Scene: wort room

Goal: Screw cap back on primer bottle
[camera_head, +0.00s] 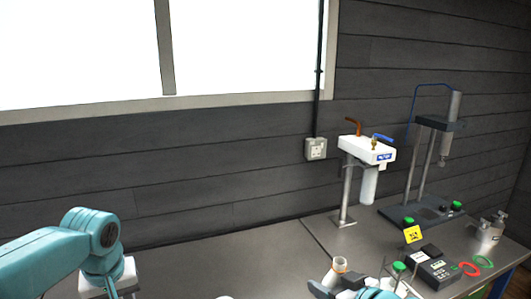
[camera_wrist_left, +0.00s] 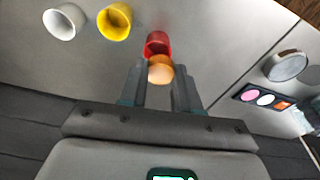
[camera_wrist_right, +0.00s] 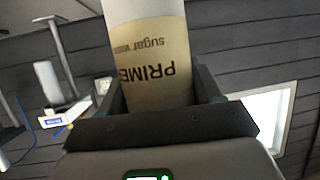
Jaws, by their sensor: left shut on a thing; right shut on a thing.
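The cap is apart from the bottle. In the head view my left gripper is hidden behind or below its own wrist.
In the left wrist view, a red cup (camera_wrist_left: 157,42) is just beyond the cap; yellow (camera_wrist_left: 115,21) and white (camera_wrist_left: 60,23) cups stand left. The head view shows a white tap unit (camera_head: 367,150), a dark stand (camera_head: 425,208) and a meter (camera_head: 437,271) at right.

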